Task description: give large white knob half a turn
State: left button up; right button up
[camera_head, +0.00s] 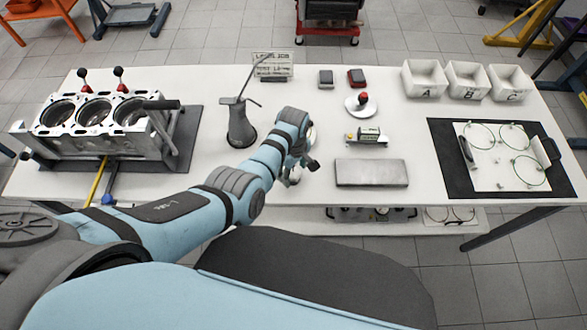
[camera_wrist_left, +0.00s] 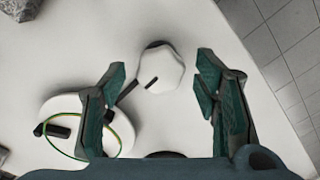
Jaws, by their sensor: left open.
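The large white knob (camera_wrist_left: 162,68) shows in the left wrist view as a rounded white shape with a short dark mark on its near side. My left gripper (camera_wrist_left: 160,88) is open, with one teal-padded finger to each side of the knob. Gaps show between both fingers and the knob, and I cannot tell the height between them. In the head view my left gripper (camera_head: 301,172) is low over the middle of the table, near its front edge. My arm mostly hides the knob there. My right gripper is not in view.
In the wrist view a white disc (camera_wrist_left: 66,108) with a black handle and green ring lies beside the left finger. On the table (camera_head: 270,190) are an oil can (camera_head: 240,128), a grey plate (camera_head: 371,173), an engine block (camera_head: 98,135) and lettered bins (camera_head: 425,78).

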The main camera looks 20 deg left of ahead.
aim_at(293, 173)
pick_arm(q)
notch_tip(293, 173, up, 12)
dwell(0.4)
